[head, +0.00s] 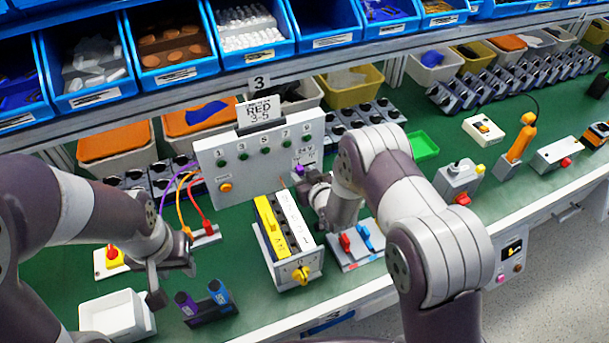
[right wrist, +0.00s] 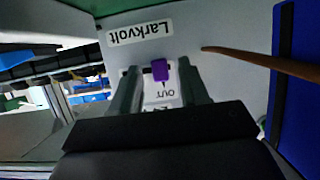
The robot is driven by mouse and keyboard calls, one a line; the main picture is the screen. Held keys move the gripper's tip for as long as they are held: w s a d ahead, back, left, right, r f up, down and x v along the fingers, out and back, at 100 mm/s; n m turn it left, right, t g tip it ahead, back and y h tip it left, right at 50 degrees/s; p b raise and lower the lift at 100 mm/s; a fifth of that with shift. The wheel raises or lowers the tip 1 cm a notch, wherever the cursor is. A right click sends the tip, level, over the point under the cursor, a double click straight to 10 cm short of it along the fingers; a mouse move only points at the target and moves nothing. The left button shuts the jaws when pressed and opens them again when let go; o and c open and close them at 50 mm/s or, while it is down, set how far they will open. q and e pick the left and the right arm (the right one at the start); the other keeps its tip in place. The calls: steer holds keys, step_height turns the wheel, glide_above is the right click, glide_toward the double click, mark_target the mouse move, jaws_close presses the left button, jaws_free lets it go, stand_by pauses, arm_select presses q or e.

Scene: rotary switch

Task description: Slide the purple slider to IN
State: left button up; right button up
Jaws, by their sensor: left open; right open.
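The purple slider (head: 299,170) is on the lower right of the upright white panel (head: 215,166). In the right wrist view the slider (right wrist: 160,69) sits in a short slot on a white plate. The word OUT shows beside it, upside down, on the side nearer my gripper; no IN label is readable. My right gripper (right wrist: 158,88) is open, with one finger on each side of the slider and visible gaps. In the head view my right arm partly hides this spot. My left gripper (head: 172,282) is open and empty above the table, near a white tray (head: 112,318).
A block with a yellow strip (head: 270,226) and yellow knob stands before the panel. Orange and red cables run to the panel's left side. A brown cable (right wrist: 255,62) crosses the right wrist view near the fingers. Blue bins (head: 170,48) line the back.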

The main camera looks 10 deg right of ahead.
jaws_close()
steer(key=shift+w+d+b, duration=0.15)
steer(key=shift+w+d, duration=0.05)
steer(key=shift+d, duration=0.55)
steer(key=shift+w+d+b, duration=0.15)
steer(key=shift+d, duration=0.55)
steer(key=shift+w+d+b, duration=0.15)
steer(key=shift+w+d, duration=0.05)
steer(key=shift+d, duration=0.55)
steer(key=shift+a+r, duration=0.1)
steer(key=shift+c, duration=0.6)
jaws_free()
steer(key=shift+o, duration=0.6)
steer(key=shift+d, duration=0.2)
steer(key=shift+a, duration=0.1)
